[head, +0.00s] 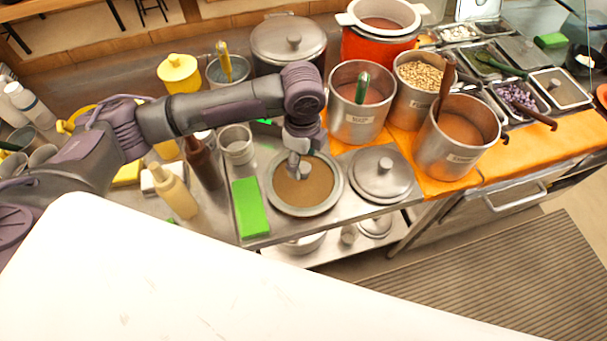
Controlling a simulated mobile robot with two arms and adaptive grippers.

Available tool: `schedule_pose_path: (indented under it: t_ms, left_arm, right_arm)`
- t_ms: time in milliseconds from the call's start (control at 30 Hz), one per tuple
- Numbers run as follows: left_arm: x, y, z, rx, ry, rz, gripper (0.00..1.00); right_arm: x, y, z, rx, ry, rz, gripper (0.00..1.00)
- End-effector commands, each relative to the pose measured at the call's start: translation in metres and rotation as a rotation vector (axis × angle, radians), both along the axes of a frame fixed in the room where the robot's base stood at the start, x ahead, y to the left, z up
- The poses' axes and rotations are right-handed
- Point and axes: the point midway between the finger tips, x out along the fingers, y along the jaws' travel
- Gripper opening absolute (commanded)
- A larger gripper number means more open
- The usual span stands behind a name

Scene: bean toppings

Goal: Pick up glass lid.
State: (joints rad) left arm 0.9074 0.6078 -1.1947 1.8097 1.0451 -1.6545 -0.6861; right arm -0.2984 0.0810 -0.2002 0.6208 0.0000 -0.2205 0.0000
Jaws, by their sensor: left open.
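The round piece under my left gripper looks like the glass lid (318,192). It has a pale metal rim and a brown middle, and lies flat near the counter's front edge. I cannot tell whether the brown is seen through glass. My left gripper (297,173) points down over its middle, with the fingers open. The gripper and wrist hide the lid's centre and any knob there, so I cannot tell whether the fingers touch it. My right gripper is not in view.
A metal lid with a knob (384,181) lies just right. A green block (250,207) and squeeze bottle (175,192) stand left. Metal pots (357,113) with labels stand behind right, some with ladles. A large lidded pot (288,45) stands behind my arm.

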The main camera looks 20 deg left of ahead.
Motion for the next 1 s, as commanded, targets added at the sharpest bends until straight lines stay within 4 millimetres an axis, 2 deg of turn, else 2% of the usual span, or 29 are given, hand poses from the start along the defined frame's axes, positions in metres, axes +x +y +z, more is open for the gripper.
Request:
schedule_pose_path:
  t_ms: [67,200,500,900,1000]
  left_arm:
    - [0.002,-0.001,-0.01,0.002,0.004,0.0,0.67]
    - [0.002,-0.001,-0.028,0.002,0.003,0.001,0.67]
    - [0.003,-0.001,-0.033,0.0,-0.001,-0.001,0.66]
    - [0.003,-0.001,-0.033,0.0,-0.001,0.0,0.0]
    - [0.003,-0.001,-0.033,0.0,-0.001,0.0,0.0]
  right_arm:
    - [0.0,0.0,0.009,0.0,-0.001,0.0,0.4]
    - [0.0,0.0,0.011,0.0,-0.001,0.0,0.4]
    - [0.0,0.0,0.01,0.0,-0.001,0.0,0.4]
    - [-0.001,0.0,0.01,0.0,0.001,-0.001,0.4]
    - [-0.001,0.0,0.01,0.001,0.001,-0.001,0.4]
